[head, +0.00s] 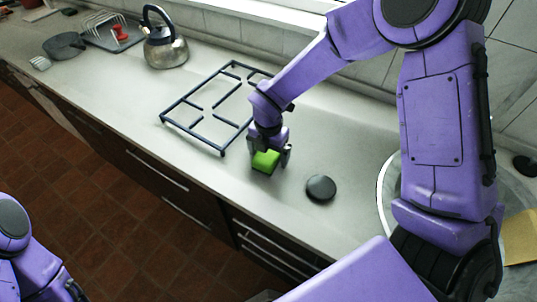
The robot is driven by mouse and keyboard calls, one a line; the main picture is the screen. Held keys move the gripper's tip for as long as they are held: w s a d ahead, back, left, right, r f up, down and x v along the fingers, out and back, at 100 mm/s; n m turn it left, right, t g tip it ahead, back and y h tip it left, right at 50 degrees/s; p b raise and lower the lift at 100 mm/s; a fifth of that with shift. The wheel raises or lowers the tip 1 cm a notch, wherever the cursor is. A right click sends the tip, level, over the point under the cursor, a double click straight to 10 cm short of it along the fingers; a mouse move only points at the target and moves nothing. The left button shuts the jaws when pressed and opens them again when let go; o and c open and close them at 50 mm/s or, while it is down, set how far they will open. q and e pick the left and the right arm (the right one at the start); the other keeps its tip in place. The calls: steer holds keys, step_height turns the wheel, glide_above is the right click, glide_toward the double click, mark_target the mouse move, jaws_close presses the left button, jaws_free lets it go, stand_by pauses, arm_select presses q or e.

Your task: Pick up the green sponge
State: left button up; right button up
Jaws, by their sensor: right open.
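The green sponge (264,161) is on the light counter (215,165), in front of the dark pot stand. My right gripper (270,164) reaches down over it from above. Its jaws are open, with a finger on either side of the sponge. The gripper body hides the upper part of the sponge, and I cannot tell whether the fingers touch it. Part of my left arm shows at the lower left, but its gripper is out of view.
A dark metal pot stand (190,125) lies just behind and left of the sponge. A round black object (320,188) sits to its right. A kettle (165,48), a grey pan (64,46) and a dish rack (103,30) stand farther left. The counter's front edge is close.

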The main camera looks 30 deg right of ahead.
steer(key=c, duration=1)
steer(key=shift+w+r, duration=0.1)
steer(key=shift+r, duration=0.5)
steer(key=s+r+b, duration=0.1)
steer(key=r, duration=0.1)
steer(key=s+a+r, duration=0.1)
steer(key=s+r, duration=0.1)
steer(key=r, duration=0.1)
steer(key=s+a+r+b, duration=0.1)
steer(key=s+r, duration=0.1)
steer(key=r, duration=0.1)
steer(key=shift+a+b, duration=0.2)
steer(key=shift+b, duration=0.1)
steer(key=s+a+r, duration=0.1)
steer(key=s, duration=0.1)
steer(key=s+a+r+p, duration=0.1)
steer(key=s, duration=0.2)
steer(key=s+a+r, duration=0.2)
steer(key=shift+s, duration=0.4)
